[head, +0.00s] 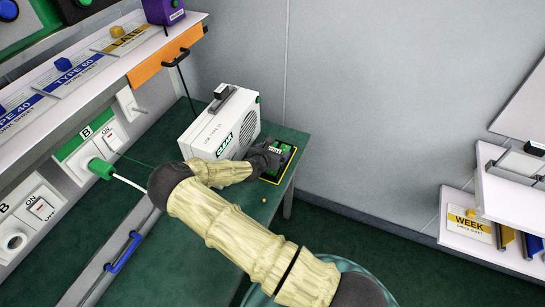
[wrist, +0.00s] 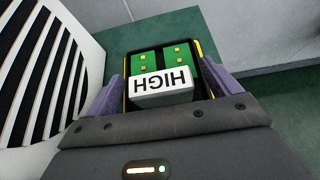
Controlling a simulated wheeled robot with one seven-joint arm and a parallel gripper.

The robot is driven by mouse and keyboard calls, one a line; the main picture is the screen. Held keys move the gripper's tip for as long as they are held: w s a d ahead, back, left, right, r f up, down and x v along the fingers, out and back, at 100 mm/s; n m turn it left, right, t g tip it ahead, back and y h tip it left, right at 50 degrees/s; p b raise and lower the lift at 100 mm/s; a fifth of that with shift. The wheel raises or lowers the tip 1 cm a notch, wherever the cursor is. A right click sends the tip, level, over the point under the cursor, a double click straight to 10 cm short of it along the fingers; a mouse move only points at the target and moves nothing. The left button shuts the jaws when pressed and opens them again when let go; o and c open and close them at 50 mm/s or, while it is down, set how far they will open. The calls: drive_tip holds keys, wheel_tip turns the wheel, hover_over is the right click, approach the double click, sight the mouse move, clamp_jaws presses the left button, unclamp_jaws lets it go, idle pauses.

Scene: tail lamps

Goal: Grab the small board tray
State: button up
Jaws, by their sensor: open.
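The small board tray (wrist: 199,49) is black with a yellow edge and holds green boards (wrist: 177,57). In the wrist view a white block marked HIGH (wrist: 161,86) sits at its near end. In the head view the tray (head: 290,166) lies on the green table, right of the white case, partly hidden by my gripper. My gripper (wrist: 163,80) is open, with one purple-grey finger on each side of the tray's near end. I cannot tell whether the fingers touch it.
The white case (head: 221,128) marked CLEAN, with a vent, stands close on the left of my gripper. The green table (head: 258,200) ends just right of the tray. A grey wall (head: 340,90) is behind. A shelf with a WEEK sign (head: 468,222) is at right.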

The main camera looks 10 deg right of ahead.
drive_tip(key=c, duration=1.3)
drive_tip(key=shift+r, duration=0.1)
wheel_tip(320, 180, up, 10)
drive_tip(key=shift+f+b, duration=0.1)
drive_tip(key=shift+b, duration=0.35)
